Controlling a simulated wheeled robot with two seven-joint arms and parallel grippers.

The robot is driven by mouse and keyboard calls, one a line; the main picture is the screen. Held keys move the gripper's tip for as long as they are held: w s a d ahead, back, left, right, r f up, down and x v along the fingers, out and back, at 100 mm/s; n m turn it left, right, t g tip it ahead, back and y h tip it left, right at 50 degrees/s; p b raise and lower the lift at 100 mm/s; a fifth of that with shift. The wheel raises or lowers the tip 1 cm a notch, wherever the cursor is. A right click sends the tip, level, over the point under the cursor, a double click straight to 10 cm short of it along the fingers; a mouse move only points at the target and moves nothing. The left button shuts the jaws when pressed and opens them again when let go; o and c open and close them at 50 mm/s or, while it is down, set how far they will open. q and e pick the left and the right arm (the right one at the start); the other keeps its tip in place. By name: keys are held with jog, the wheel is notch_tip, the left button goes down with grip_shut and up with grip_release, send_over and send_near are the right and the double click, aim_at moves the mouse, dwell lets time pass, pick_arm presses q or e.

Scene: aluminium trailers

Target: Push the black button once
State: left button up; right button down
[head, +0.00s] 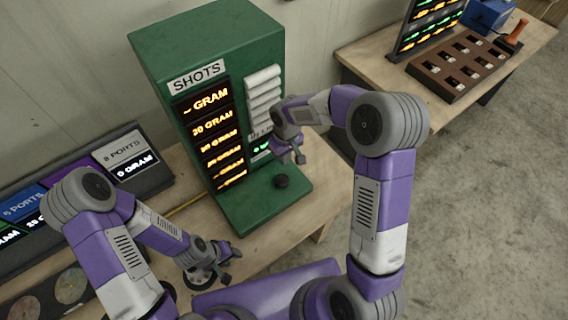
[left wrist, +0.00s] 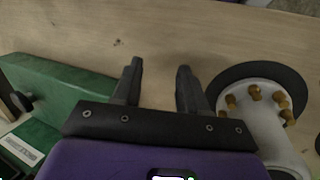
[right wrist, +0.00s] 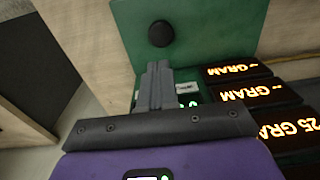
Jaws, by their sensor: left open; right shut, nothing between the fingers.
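The black button (head: 281,181) is a small round knob on the green base ledge of the green SHOTS machine (head: 216,120). It shows in the right wrist view (right wrist: 161,33), just beyond my fingertips, and at the left edge of the left wrist view (left wrist: 22,101). My right gripper (head: 297,158) is shut and empty; in the head view it appears above and slightly behind the button, apart from it. Its closed fingers (right wrist: 158,68) point toward the button. My left gripper (head: 232,262) is open and empty, low over the table; its fingers (left wrist: 157,72) are spread apart.
A round black-rimmed white thing with brass pegs (left wrist: 258,100) stands beside my left gripper. Port display panels (head: 132,160) stand at the left. A second table (head: 360,52) at the back right holds a brown slotted tray (head: 463,66). Bare tabletop (head: 325,185) lies right of the machine.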

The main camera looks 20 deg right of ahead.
aim_at(283, 181)
pick_arm(q)
jog(key=shift+r, duration=0.15)
pick_arm(e)
notch_tip(283, 181, down, 13)
jog(key=shift+w+a+r, duration=0.15)
jog(key=shift+r, duration=0.05)
pick_arm(q)
notch_tip(283, 181, down, 2)
jog(key=shift+s+f+b, duration=0.1)
jog(key=shift+f+b, duration=0.05)
jog(key=shift+b, duration=1)
pick_arm(e)
jog(key=shift+f, duration=0.95)
pick_arm(q)
jog(key=shift+s+a, duration=0.1)
pick_arm(e)
jog(key=shift+s+a+r, duration=0.1)
jog(key=shift+s+a, duration=0.05)
jog(key=shift+s, duration=0.15)
